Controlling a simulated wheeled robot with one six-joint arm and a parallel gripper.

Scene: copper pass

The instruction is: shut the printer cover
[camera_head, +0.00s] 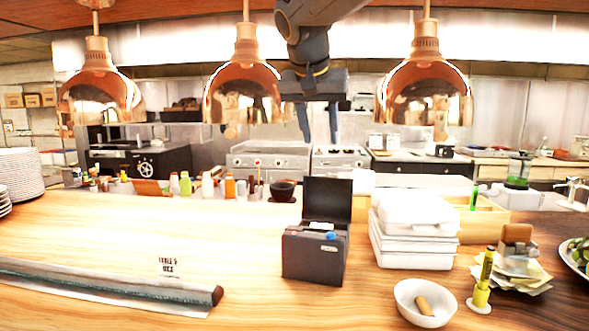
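The printer (313,256) is a small black box standing on the wooden counter near the middle of the head view. Its cover (327,199) stands raised upright at the back edge. A white patch and a blue part show at the printer's top. My gripper (318,138) hangs from above, over and behind the raised cover in the picture, with its two fingers pointing down. The fingers are apart with nothing between them. A gap shows between the fingertips and the cover's top edge.
White stacked containers (415,232) stand close to the printer's right. A white bowl (425,303) and a yellow marker (484,278) are at front right. A ticket rail (110,285) lies at left. Copper lamps (248,92) hang beside my arm.

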